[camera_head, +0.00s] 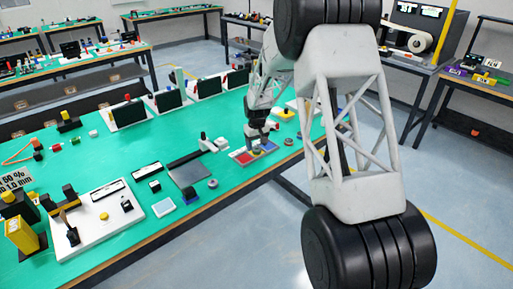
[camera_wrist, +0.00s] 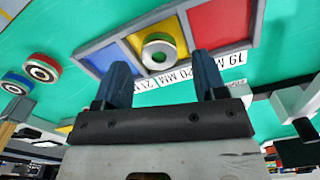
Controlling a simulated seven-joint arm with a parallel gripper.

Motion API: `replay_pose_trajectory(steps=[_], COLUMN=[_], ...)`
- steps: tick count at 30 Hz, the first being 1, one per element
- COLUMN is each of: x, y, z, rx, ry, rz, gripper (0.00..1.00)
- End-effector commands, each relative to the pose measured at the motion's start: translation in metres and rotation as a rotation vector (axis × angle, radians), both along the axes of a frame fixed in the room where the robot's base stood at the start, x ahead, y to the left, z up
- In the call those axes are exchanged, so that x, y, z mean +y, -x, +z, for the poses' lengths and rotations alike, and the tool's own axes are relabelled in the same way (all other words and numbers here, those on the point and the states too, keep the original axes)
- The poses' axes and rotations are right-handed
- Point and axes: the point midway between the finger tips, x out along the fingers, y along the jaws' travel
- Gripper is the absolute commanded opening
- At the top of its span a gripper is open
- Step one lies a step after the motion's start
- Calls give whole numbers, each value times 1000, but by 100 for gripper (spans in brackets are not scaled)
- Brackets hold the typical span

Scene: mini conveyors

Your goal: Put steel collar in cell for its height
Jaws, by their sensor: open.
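The steel collar (camera_wrist: 158,44), a grey ring with a hole, lies in the yellow middle cell of a grey-walled tray (camera_wrist: 127,33). The tray's blue cell (camera_wrist: 97,57) is to the left and its red cell (camera_wrist: 217,22) to the right in the wrist view. Labels (camera_wrist: 180,77) reading 19 MM, 20 MM and 21 M, partly hidden by a finger, run along the near edge. My gripper (camera_wrist: 163,78) is open, with its fingers apart on either side of the collar's line and nothing between them. In the head view my gripper (camera_head: 256,140) is just above the tray (camera_head: 236,158).
On the green bench (camera_head: 120,160) in the head view stand a grey plate (camera_head: 189,172), a small ring (camera_head: 213,183) and a white fixture board (camera_head: 98,227).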

Motion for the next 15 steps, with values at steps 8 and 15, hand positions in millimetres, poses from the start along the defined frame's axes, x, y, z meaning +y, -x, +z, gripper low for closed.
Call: replay_pose_trajectory(steps=[8,15], x=[0,0], y=[-1,-1], z=[44,81], rx=[-5,-3], ry=[-2,-1], rz=[0,0], gripper=[65,65])
